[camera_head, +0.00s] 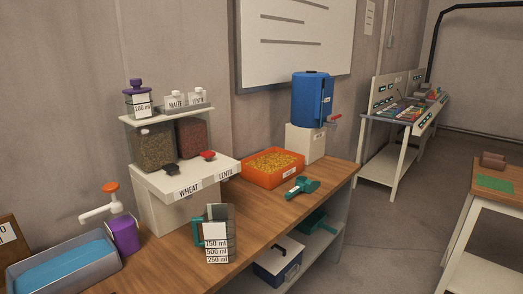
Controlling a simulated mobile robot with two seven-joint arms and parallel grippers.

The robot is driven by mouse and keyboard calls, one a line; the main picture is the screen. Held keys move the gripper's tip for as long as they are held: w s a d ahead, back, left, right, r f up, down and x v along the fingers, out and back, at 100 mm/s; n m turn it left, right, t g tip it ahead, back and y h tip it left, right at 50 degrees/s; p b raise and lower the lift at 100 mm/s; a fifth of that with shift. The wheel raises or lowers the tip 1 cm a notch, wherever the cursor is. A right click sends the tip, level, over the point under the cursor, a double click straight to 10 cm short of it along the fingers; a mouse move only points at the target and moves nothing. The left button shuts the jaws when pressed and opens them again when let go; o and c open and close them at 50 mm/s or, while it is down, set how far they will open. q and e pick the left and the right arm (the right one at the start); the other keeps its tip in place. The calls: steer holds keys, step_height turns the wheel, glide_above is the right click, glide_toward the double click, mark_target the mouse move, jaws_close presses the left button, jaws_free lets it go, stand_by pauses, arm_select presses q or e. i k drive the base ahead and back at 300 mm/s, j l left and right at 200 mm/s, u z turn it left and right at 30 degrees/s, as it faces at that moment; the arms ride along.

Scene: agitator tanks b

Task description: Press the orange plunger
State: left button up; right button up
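The orange plunger (110,187) is the cap on top of a white pump head with a spout (96,212) pointing left. The pump sits on a purple bottle (124,236) at the left end of the wooden bench (268,222). The plunger stands up above the spout. The spout's tip is over or near a grey tray with a blue surface (62,268). Neither of my grippers shows in the head view.
A white dispenser stand (170,212) labelled WHEAT and LENTIL stands right of the bottle. A measuring jug (217,230) is in front of it. An orange bin (271,176), a teal scoop (301,188) and a blue tank (311,99) are farther right.

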mark_target(111, 188)
steer(key=u, duration=1.5)
